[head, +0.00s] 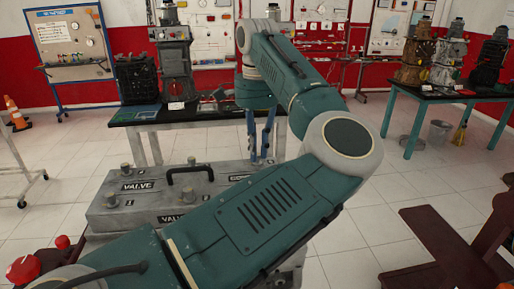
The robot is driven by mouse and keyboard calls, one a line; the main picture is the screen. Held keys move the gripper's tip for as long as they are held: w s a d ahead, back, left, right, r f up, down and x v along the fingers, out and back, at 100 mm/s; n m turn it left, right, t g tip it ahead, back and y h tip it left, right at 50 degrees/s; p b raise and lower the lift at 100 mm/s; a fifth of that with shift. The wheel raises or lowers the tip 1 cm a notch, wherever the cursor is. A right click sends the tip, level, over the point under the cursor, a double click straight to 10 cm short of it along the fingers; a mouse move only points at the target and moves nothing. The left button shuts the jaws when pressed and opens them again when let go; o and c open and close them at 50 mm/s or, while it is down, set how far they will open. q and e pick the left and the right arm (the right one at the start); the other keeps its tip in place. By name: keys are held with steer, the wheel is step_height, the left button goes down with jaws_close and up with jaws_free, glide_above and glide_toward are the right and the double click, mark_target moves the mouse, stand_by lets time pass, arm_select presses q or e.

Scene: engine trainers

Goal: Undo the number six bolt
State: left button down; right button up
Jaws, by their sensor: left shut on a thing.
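The grey valve cover (150,205) sits in front of the black-topped table, with "VALVE" labels and a black handle (187,171) on top. Several bolts stand up from its left and middle parts, such as one bolt (126,170) at the back left and another bolt (111,200) at the front left. No bolt numbers are readable. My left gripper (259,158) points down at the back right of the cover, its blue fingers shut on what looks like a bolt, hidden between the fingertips. My left arm hides the cover's right front. My right gripper is out of view.
A black-topped table (150,116) with engine parts stands behind the cover. Another table (440,94) with engines is at the back right. A dark red stand (440,245) is at the lower right. An orange cone (15,112) stands at the far left. Tiled floor lies open between.

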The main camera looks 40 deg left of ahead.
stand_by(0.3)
arm_select(q)
steer(key=c, duration=1.7)
jaws_free()
steer(key=shift+r, duration=0.15)
step_height(320, 180, up, 12)
steer(key=shift+f, duration=0.1)
